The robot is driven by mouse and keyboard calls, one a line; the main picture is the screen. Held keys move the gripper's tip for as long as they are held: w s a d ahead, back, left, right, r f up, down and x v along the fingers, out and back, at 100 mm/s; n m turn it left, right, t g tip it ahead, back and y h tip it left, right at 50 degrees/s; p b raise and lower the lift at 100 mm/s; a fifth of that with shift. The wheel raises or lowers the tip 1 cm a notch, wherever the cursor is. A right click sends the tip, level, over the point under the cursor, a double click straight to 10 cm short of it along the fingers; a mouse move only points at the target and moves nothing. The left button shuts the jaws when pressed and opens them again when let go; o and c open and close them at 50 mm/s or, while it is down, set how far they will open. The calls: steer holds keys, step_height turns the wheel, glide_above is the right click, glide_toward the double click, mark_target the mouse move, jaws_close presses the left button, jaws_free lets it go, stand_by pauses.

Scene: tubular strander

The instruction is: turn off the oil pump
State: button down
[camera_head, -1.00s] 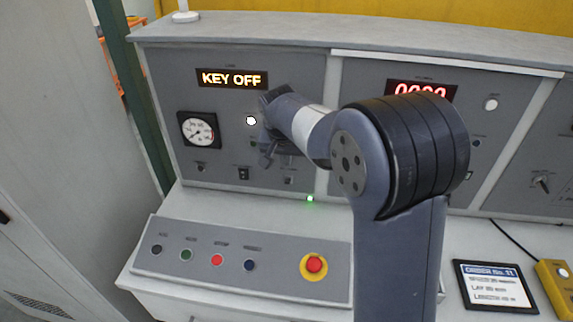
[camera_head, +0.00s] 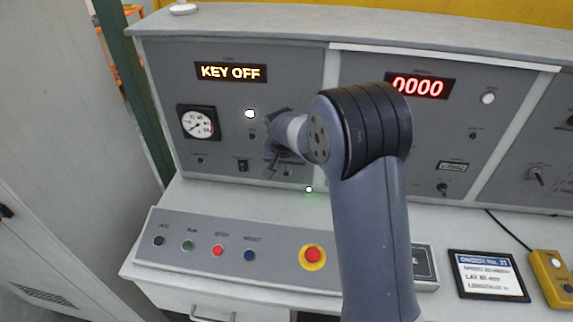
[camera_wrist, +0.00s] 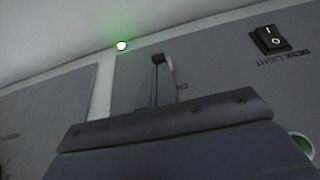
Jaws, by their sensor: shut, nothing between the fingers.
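No label reading oil pump is legible in either view. The left grey panel (camera_head: 225,105) has a KEY OFF display (camera_head: 231,72), a lit white lamp (camera_head: 250,113), a small green control (camera_head: 252,135) and a black rocker switch (camera_head: 243,166). In the wrist view the rocker (camera_wrist: 272,40) is marked DESK LIGHT, upside down. My gripper (camera_head: 269,172) is in front of the lower part of this panel, right of the rocker. It is shut and empty; its fingers (camera_wrist: 162,62) show in the wrist view. I cannot tell whether they touch the panel. My wrist hides part of the panel.
A pressure gauge (camera_head: 198,122) is on the panel's left. A sloped button box (camera_head: 185,265) with coloured buttons and a red emergency stop (camera_head: 313,255) lies below. A green light (camera_head: 309,189) glows at the desk's back; an order tablet (camera_head: 488,276) lies right.

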steer(key=shift+s+a+f+t+b, duration=0.1)
steer(key=shift+s+f+t+b, duration=0.4)
steer(key=shift+b, duration=2.5)
steer(key=t+b, duration=0.1)
steer(key=b, duration=0.4)
steer(key=shift+s+f+t+h+b, duration=0.1)
steer(key=shift+f+t+h+b, duration=0.2)
steer(key=shift+f, duration=0.1)
steer(key=t+b, duration=0.1)
steer(key=b, duration=0.4)
steer(key=s+t+b, duration=0.1)
steer(key=b, duration=0.5)
steer(key=shift+a+t+b, duration=0.1)
steer(key=shift+t+b, duration=0.2)
steer(key=shift+t, duration=0.1)
steer(key=shift+r+p, duration=0.45)
steer(key=shift+r, duration=0.3)
